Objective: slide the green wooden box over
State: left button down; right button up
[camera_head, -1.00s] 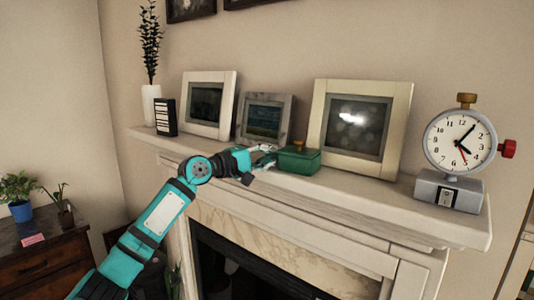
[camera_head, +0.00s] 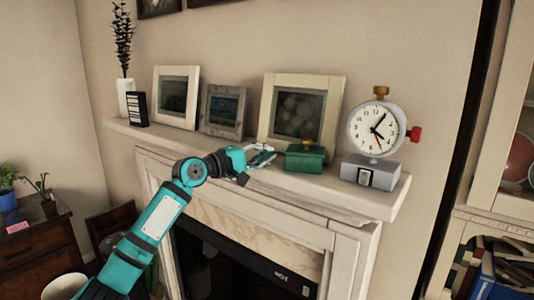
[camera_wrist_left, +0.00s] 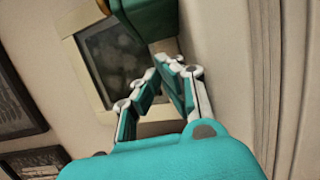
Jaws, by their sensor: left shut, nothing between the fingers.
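The green wooden box (camera_head: 305,161), with a brass-coloured knob on top, sits on the white mantel shelf (camera_head: 235,148). It stands in front of the right part of the large cream picture frame (camera_head: 334,110). My left gripper (camera_head: 270,153) is just left of the box, its fingers pointing at the box's left side. In the left wrist view the box (camera_wrist_left: 158,20) is at the top, just beyond the shut, empty fingertips (camera_wrist_left: 169,60). I cannot tell whether they touch it. My right gripper is not in view.
A stopwatch-like clock (camera_head: 377,129) on a grey base (camera_head: 370,173) stands right of the box, with a short gap between. Two smaller picture frames (camera_head: 176,97) (camera_head: 223,111), a black box (camera_head: 137,109) and a white vase (camera_head: 126,98) stand farther left.

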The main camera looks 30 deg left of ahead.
pick_arm(q)
jog(key=shift+s, duration=0.35)
jog(key=v, duration=1.1)
jog(key=shift+s+a, duration=0.1)
jog(key=shift+s, duration=0.05)
